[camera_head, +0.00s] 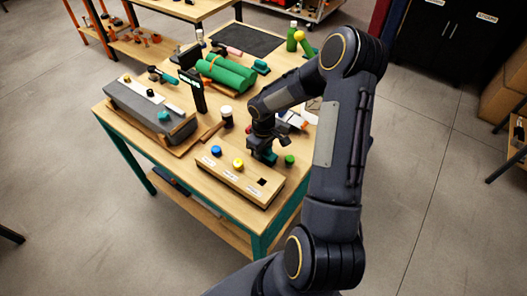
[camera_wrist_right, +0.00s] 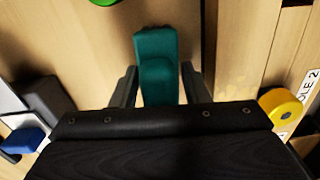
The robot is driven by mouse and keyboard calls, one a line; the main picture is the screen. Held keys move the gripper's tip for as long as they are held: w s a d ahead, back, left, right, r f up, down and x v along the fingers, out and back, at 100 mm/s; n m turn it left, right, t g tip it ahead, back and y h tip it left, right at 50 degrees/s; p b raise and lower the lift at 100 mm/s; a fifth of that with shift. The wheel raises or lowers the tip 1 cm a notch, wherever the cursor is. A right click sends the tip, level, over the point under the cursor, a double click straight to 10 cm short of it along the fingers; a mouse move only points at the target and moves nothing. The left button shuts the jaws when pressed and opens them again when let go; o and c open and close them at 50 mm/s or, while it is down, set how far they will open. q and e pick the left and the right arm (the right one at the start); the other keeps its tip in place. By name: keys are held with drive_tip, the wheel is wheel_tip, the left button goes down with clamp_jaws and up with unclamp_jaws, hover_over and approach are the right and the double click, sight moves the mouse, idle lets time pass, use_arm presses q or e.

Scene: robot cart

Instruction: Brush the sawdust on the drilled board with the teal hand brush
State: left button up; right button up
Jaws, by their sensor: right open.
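The teal hand brush (camera_wrist_right: 157,50) lies on the tabletop, and its teal end shows between the fingers of my right gripper (camera_wrist_right: 160,86). The fingers are open, one on each side of it, with no clear grip. In the head view my right gripper (camera_head: 263,150) is low over the table and hides most of the brush. The light wooden block with labelled holes (camera_head: 238,183), seemingly the drilled board, lies along the front edge, just nearer than the gripper. My left gripper is not in view.
A green knob (camera_head: 289,160) stands right of the gripper. A dark cup with a pale lid (camera_head: 227,117) stands to its left. A long grey block (camera_head: 150,112) lies at the left, green rolls (camera_head: 227,73) behind. Little free room surrounds the gripper.

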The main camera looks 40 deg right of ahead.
drive_tip(key=shift+r+p, duration=0.4)
drive_tip(key=shift+r, duration=0.4)
drive_tip(key=shift+c, duration=0.3)
drive_tip(key=c, duration=0.7)
drive_tip(key=shift+r+p, duration=2)
drive_tip(key=shift+r, duration=1)
